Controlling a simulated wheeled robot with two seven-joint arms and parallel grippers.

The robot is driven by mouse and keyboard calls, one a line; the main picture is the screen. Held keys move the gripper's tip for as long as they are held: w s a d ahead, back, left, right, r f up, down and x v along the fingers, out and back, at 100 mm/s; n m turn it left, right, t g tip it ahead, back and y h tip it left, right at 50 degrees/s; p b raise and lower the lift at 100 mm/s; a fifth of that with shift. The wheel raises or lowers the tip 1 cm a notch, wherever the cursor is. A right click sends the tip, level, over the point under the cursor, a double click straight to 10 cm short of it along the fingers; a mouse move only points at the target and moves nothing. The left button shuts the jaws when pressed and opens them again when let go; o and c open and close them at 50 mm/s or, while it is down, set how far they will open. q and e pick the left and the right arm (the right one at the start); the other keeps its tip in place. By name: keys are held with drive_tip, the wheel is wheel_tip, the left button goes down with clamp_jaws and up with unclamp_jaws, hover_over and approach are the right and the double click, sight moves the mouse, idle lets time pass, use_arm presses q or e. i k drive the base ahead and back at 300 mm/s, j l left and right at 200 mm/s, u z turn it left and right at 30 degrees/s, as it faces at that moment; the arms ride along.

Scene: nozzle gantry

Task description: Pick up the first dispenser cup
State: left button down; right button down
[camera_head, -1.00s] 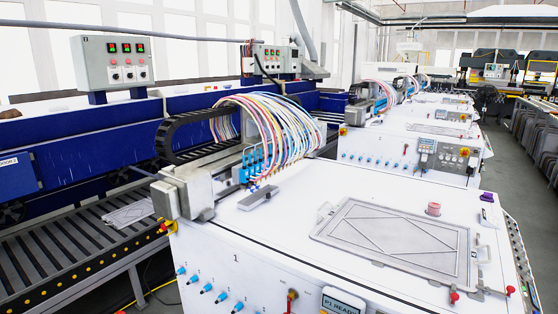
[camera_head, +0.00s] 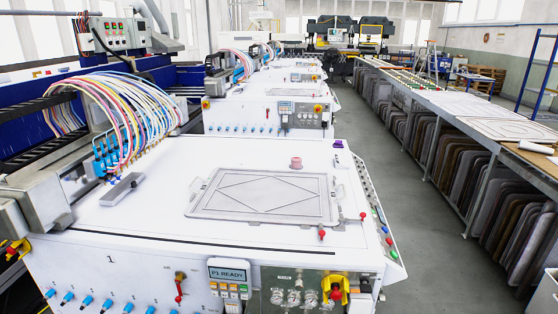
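A small pinkish cup (camera_head: 296,163) stands on the white machine top (camera_head: 150,220), just behind the grey framed plate (camera_head: 262,196). It looks upright, and nothing touches it. A small purple item (camera_head: 338,144) lies to its right, near the machine's right edge. Neither of my grippers shows in the head view.
Coloured hoses and blue nozzles (camera_head: 105,155) hang on a gantry at the left. A grey bar (camera_head: 122,189) lies on the top. Small red knobs stand by the plate's right side. A clear grey aisle (camera_head: 400,185) runs right of the machine, beside a long rack table (camera_head: 470,120).

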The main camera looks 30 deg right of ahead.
sight(296, 162)
drive_tip(key=z, duration=0.3)
drive_tip(key=i+l+z, duration=0.1)
drive_tip(key=l+z, duration=0.25)
drive_tip(key=i+l+z, duration=0.1)
drive_tip(key=l+z, duration=0.3)
drive_tip(key=i+l+z, duration=0.15)
drive_tip(key=l+z, duration=0.2)
drive_tip(key=i+l+z, duration=0.2)
drive_tip(key=z, duration=0.15)
drive_tip(key=i+l+z, duration=0.95)
drive_tip(key=i+j+u, duration=0.1)
drive_tip(key=i+u, duration=0.25)
drive_tip(key=i, duration=0.2)
drive_tip(key=i+u, duration=0.4)
drive_tip(key=i+l+u, duration=0.35)
drive_tip(key=i, duration=0.25)
drive_tip(key=i+j+u, duration=0.15)
drive_tip(key=i+u, duration=0.8)
drive_tip(key=i, duration=0.2)
drive_tip(key=i+l+u, duration=0.3)
drive_tip(key=i+u, duration=0.2)
